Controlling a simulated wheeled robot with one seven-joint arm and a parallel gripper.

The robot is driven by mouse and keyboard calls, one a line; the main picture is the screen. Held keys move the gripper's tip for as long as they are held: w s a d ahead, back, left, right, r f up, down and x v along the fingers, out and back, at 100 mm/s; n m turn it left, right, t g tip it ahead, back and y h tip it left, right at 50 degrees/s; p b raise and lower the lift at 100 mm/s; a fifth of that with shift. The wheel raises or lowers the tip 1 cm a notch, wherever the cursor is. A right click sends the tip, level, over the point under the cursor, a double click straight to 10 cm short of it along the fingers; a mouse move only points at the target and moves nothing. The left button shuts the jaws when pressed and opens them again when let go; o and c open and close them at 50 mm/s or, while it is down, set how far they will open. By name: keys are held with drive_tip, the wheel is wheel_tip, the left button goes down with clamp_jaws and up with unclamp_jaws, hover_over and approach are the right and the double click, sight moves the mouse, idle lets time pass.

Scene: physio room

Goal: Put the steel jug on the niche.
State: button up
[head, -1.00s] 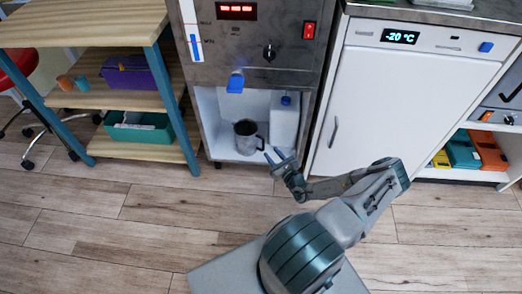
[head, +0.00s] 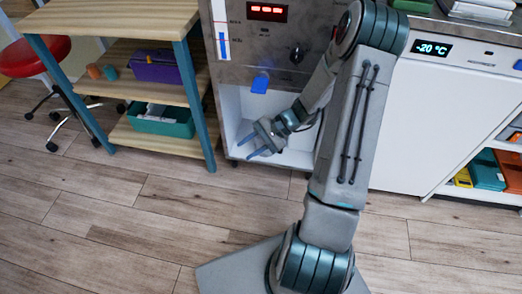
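The niche (head: 233,105) is the white recess low in the steel machine. My gripper (head: 248,146) is in front of its lower left part, with its fingers pointing left and slightly down. The two blue-grey fingers look apart, and I see nothing between them. The steel jug does not show now. A second ago it stood upright on the niche floor. My gripper and forearm now cover much of the niche, so I cannot tell whether the jug is behind them.
A blue lever (head: 261,83) hangs at the niche's top. A wooden shelf unit (head: 120,85) with a purple box (head: 157,67) and a green bin (head: 162,119) stands left. A white freezer (head: 430,125) stands right. The floor (head: 130,215) in front is clear.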

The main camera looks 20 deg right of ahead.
drive_tip(key=s+a+r+n+h, duration=0.2)
drive_tip(key=s+r+n+h, duration=0.9)
drive_tip(key=s+r, duration=0.5)
wheel_tip(320, 180, up, 3)
drive_tip(key=shift+s+a+r, duration=0.1)
drive_tip(key=shift+s+a, duration=0.15)
drive_tip(key=shift+a, duration=0.1)
